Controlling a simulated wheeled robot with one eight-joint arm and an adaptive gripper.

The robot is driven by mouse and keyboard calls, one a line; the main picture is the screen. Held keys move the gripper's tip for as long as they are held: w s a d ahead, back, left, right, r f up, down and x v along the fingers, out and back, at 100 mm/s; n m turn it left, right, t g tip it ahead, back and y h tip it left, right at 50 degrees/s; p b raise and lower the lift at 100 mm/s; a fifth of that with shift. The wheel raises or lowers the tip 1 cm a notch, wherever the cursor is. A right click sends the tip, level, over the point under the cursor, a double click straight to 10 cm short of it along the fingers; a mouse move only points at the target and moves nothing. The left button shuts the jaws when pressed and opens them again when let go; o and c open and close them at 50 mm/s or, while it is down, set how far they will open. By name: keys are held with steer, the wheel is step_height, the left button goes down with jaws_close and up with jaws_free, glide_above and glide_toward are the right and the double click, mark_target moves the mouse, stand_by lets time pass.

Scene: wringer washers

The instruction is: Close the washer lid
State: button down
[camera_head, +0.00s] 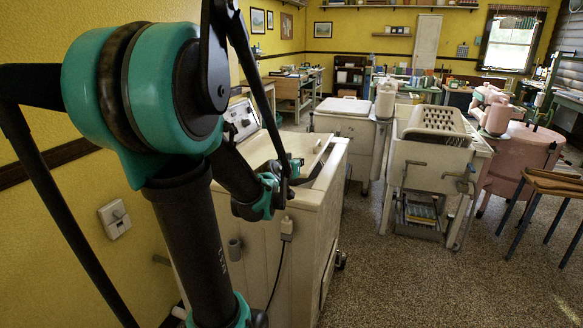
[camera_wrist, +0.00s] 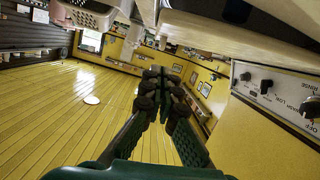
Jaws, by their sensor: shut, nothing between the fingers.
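The washer (camera_head: 300,225) is a cream-white cabinet in front of me, left of the middle in the head view. Its control panel (camera_head: 240,118) stands at the back left of its top, and also shows at the right of the wrist view (camera_wrist: 282,95). A pale flat panel on its top, which looks like the lid (camera_head: 268,143), is partly hidden by my arm; its exact angle I cannot tell. In the wrist view a pale panel edge (camera_wrist: 220,38) crosses the upper right, close to the gripper. My gripper (camera_wrist: 168,80) is shut and empty; in the head view it is over the washer top, mostly hidden.
A white washer (camera_head: 342,125) and a wringer washer with a slatted basket (camera_head: 435,125) stand to the right. A pink washer (camera_head: 520,150) and a wooden bench (camera_head: 550,182) are further right. Speckled floor (camera_head: 400,280) is clear at front right. A yellow wall (camera_head: 50,200) is close left.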

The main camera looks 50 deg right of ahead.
steer(key=shift+v, duration=3.05)
steer(key=w+d+r+g+y, duration=0.35)
steer(key=d+r+y, duration=0.25)
steer(key=d, duration=0.3)
glide_above(312, 163)
steer(key=a, duration=0.3)
steer(key=shift+t, duration=0.25)
steer(key=f, duration=0.7)
steer(key=shift+s+d+f, duration=0.1)
steer(key=shift+s+d, duration=0.1)
steer(key=f, duration=0.3)
steer(key=shift+s+f, duration=0.1)
steer(key=shift+s, duration=0.1)
steer(key=shift+f, duration=0.35)
